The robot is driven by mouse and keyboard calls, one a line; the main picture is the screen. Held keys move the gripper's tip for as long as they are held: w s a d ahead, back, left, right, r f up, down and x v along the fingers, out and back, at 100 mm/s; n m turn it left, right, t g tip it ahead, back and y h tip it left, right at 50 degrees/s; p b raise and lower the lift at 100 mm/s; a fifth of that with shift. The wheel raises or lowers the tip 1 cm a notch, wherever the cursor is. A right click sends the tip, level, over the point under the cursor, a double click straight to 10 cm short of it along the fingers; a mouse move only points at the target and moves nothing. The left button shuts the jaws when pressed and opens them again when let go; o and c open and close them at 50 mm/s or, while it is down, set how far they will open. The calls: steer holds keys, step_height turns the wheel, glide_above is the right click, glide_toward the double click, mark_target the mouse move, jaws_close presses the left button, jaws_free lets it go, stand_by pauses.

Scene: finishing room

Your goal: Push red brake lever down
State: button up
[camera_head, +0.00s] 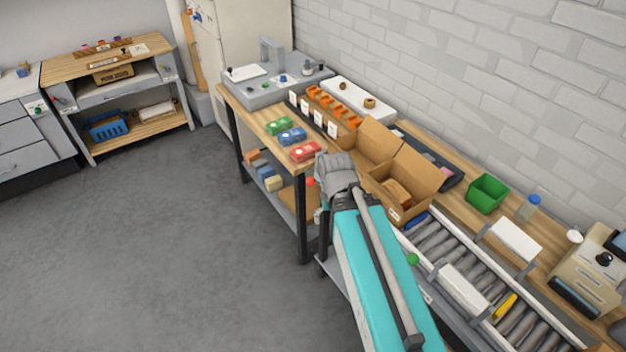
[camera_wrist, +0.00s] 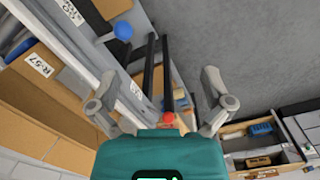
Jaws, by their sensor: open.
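A small red knob (camera_head: 310,181), which looks like the end of the red brake lever, shows just left of my gripper (camera_head: 335,168) in the head view, by the bench's front edge. In the wrist view the red knob (camera_wrist: 169,118) lies low between my two spread fingers (camera_wrist: 159,76), close to the teal gripper body. The fingers are open with nothing between the tips. The lever's shaft is mostly hidden, and I cannot tell whether my gripper touches it.
A blue knob (camera_wrist: 122,30) on a rod stands out from the conveyor side in the wrist view. A green knob (camera_head: 412,259) sits beside my arm. An open cardboard box (camera_head: 411,185) is right of my gripper. A red box (camera_head: 305,152) lies on the bench. The floor at left is clear.

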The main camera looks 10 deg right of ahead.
steer(key=c, duration=0.4)
steer(key=shift+w+d+r+m, duration=0.1)
steer(key=shift+w+m, duration=0.2)
steer(key=shift+w, duration=0.25)
steer(key=c, duration=0.5)
steer(key=w, duration=0.1)
steer(key=w+m, duration=0.2)
steer(key=shift+w+d+r+p, duration=0.25)
steer(key=shift+w+d+p, duration=0.05)
steer(key=shift+w+p, duration=0.05)
jaws_close()
steer(key=w+d+r+m+t+y+p, duration=0.1)
steer(key=w+d+m, duration=0.1)
steer(key=w+m, duration=0.4)
steer(key=w+d+r+m+t+p, duration=0.1)
steer(key=w+d+m, duration=0.2)
steer(key=w+m, duration=0.4)
steer(key=shift+w+d+r+m+t+y, duration=0.3)
steer(key=shift+w+d+r+y, duration=0.1)
steer(key=shift+w, duration=2.35)
